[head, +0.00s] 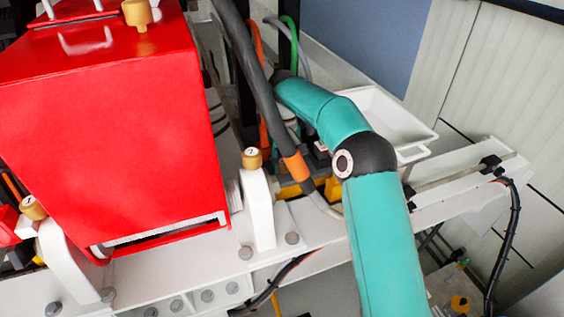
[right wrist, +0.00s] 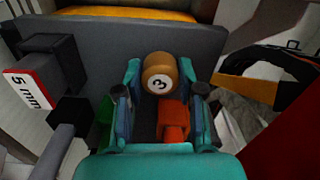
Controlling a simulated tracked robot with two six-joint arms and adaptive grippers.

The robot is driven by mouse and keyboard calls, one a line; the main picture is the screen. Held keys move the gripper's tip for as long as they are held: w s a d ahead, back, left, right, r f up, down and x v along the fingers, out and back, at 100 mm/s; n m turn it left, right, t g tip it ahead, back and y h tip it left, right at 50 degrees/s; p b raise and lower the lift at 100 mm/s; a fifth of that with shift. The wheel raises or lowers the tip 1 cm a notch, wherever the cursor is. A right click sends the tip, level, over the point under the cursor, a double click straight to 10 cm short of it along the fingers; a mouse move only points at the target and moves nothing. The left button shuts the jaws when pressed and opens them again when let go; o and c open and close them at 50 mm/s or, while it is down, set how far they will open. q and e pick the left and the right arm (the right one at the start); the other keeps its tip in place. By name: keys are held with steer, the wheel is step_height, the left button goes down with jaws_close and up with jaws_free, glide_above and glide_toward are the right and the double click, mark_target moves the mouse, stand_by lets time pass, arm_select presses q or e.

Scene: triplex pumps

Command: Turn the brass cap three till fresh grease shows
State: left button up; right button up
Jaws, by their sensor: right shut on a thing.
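In the right wrist view a round brass cap (right wrist: 160,77) with a black 3 on a white disc sits between the teal fingertips of my right gripper (right wrist: 161,70). The fingers are shut on the cap's sides. No fresh grease can be made out around it. In the head view my teal right arm reaches from the bottom right toward the upper middle; hoses and machine parts largely hide its gripper and cap three. My left gripper is not in view.
Other brass caps sit on the red housing (head: 110,110), on a white bracket (head: 258,210) and at far left (head: 33,207). A dark hose (head: 262,90) passes close to my right arm. A white tray (head: 410,130) stands right. An orange-red block (right wrist: 174,122) lies between the gripper fingers.

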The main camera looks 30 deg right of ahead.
mark_target(283, 161)
steer(key=shift+w+r, duration=0.1)
steer(key=shift+r, duration=0.1)
steer(key=o, duration=1.1)
steer(key=shift+f, duration=0.15)
steer(key=shift+o, duration=0.2)
steer(key=shift+r, duration=3.75)
